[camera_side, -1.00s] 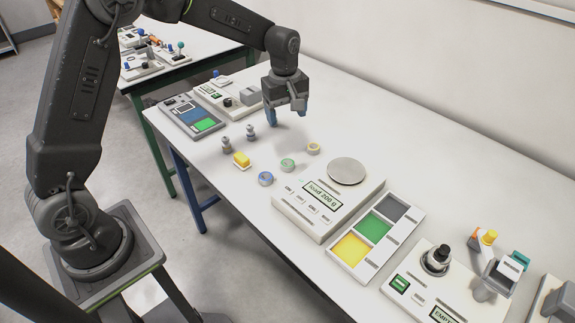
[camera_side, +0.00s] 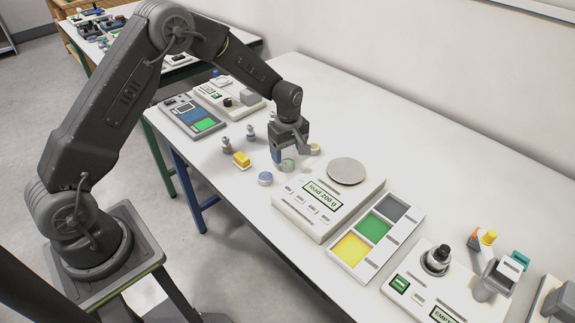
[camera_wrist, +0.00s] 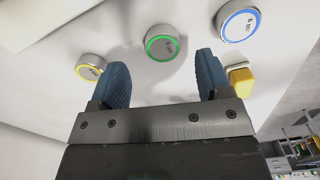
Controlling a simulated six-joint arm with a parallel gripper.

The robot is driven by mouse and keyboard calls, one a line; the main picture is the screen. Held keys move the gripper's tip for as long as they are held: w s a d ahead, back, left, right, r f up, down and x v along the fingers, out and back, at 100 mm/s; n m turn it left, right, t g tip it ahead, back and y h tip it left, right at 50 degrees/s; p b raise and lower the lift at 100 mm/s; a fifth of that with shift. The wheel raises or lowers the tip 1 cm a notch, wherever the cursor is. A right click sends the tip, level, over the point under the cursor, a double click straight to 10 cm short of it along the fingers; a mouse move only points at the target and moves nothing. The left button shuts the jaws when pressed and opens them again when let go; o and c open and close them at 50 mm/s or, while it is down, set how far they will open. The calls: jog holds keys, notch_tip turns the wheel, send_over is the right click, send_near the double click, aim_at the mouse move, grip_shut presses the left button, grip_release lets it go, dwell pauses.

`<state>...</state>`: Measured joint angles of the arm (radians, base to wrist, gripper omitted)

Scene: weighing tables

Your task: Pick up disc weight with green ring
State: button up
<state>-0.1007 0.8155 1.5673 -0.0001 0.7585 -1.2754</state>
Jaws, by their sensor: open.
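The disc weight with the green ring (camera_side: 288,165) lies on the white table. In the wrist view this disc (camera_wrist: 162,43) is grey and sits beyond the fingertips, in line with the space between them. My gripper (camera_side: 291,153) is open, low over the table at this disc, and its blue fingers (camera_wrist: 160,68) are apart with nothing between them. A disc with a yellow ring (camera_wrist: 90,67) lies left of it in the wrist view, close to the left finger. A disc with a blue ring (camera_wrist: 238,21) lies to the right; it also shows in the side view (camera_side: 265,178).
A scale (camera_side: 328,205) reading "load 200 g" stands right of the discs. Beside it is a tray (camera_side: 383,252) with grey, green and yellow fields. A yellow block (camera_side: 241,160) and two small grey weights (camera_side: 227,145) stand left of my gripper.

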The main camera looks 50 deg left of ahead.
aim_at(288, 163)
jog(key=shift+s+f, duration=0.15)
jog(key=shift+f, duration=1.75)
jog(key=shift+r, duration=0.1)
jog(key=c, duration=1.1)
